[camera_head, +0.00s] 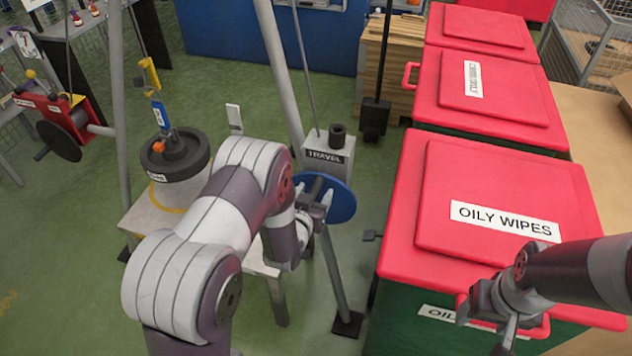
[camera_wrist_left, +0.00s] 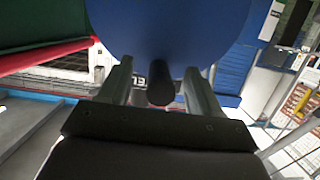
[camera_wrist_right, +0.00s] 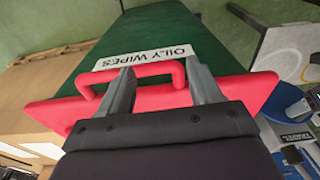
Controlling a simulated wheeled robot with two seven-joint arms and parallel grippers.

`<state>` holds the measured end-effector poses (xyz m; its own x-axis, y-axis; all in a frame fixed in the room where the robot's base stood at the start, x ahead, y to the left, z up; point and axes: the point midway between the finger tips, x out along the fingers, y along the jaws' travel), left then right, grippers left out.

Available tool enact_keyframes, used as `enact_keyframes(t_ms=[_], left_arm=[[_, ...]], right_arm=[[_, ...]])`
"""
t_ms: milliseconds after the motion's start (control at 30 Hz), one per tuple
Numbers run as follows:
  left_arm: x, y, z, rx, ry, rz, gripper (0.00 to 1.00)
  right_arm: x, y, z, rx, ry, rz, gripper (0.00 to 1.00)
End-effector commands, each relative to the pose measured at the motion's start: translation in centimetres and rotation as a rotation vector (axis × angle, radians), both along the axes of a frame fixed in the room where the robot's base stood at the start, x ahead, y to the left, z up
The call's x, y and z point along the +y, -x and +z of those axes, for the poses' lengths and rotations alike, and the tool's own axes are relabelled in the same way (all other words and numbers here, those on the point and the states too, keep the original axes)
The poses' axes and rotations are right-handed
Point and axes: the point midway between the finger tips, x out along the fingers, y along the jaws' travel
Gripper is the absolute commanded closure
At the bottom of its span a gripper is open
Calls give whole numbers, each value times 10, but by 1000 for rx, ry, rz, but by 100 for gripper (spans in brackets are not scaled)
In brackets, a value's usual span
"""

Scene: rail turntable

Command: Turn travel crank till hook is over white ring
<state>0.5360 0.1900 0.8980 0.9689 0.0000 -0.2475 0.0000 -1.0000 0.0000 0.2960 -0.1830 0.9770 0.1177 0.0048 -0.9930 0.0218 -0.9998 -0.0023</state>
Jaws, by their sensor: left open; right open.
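The travel crank is a blue disc (camera_head: 341,199) with a dark handle, below the grey box labelled TRAVEL (camera_head: 326,157). My left gripper (camera_head: 317,197) is open at the crank. In the left wrist view the dark crank handle (camera_wrist_left: 160,86) lies between the open fingers, with a gap showing on each side. A yellow and blue hook block (camera_head: 156,95) hangs at the left, above a dark round weight (camera_head: 177,162). My right gripper (camera_head: 507,330) is open and empty near the red handle (camera_wrist_right: 134,98) of the OILY WIPES bin.
Red-lidded bins (camera_head: 500,200) line the right side. Grey frame legs (camera_head: 280,70) stand around the crank and the pale platform (camera_head: 140,215) under the weight. A red winch with a dark wheel (camera_head: 58,141) is at the far left. Green floor is clear at the lower left.

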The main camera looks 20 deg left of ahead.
Motion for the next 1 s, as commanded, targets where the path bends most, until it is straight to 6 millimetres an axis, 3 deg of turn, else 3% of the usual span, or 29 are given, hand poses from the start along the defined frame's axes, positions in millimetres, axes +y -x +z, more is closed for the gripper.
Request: enact_keyframes(t_ms=[167,300,367,667,1000], left_arm=[[0,0,0,0,0,0,39],[0,0,0,0,0,0,85],[0,0,0,0,0,0,100],[5,0,-1,0,0,2,100],[24,0,-3,-1,0,7,100]], right_arm=[[0,0,1,0,0,0,36],[0,0,0,0,0,0,36],[0,0,0,0,0,0,36],[0,0,-1,0,0,0,36],[0,0,-4,0,0,0,36]])
